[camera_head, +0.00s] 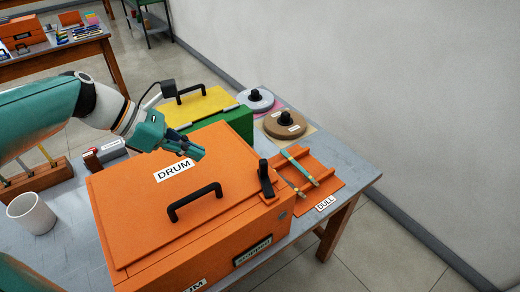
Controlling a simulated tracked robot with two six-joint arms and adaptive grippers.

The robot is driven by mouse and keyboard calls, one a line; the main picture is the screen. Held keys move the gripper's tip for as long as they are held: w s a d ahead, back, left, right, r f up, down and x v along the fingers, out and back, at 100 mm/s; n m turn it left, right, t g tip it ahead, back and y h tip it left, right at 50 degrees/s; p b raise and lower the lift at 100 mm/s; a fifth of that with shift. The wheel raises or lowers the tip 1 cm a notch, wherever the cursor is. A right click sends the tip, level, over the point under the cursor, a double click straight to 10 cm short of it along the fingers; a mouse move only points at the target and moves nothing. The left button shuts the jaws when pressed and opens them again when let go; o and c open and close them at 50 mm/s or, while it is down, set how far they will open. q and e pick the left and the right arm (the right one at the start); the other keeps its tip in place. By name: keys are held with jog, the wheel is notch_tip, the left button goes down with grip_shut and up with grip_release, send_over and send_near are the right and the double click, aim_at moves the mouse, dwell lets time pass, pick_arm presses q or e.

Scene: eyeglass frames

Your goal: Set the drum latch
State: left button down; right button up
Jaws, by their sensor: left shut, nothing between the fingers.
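The drum is a large orange box (130,215) on the bench, with a DRUM label and a black handle (195,200) on its lid. The lid lies closed. The drum latch (266,180) is a small black lever at the lid's right edge, near the front right corner; it stands up from the edge, and I cannot tell whether it is engaged. A plate reading STOPPED (252,250) is on the front face. My left gripper (200,154) is shut and empty above the back of the lid, left of and behind the latch. My right gripper is out of view.
An orange tray (328,179) marked DULL holds pencil-like pieces right of the drum. Behind stand a yellow-topped green box (205,105) and two discs with black knobs (285,126). A white cup (31,213) stands left. A wall runs along the right.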

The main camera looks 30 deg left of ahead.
aim_at(259, 170)
pick_arm(q)
jog(key=x, duration=0.9)
jog(key=shift+w+d+f, duration=0.15)
jog(key=shift+w, duration=0.05)
jog(key=shift+w+d+f+p, duration=0.15)
jog(key=shift+w+d+p, duration=0.2)
jog(key=shift+w+d, duration=1.1)
jog(key=shift+w, duration=0.1)
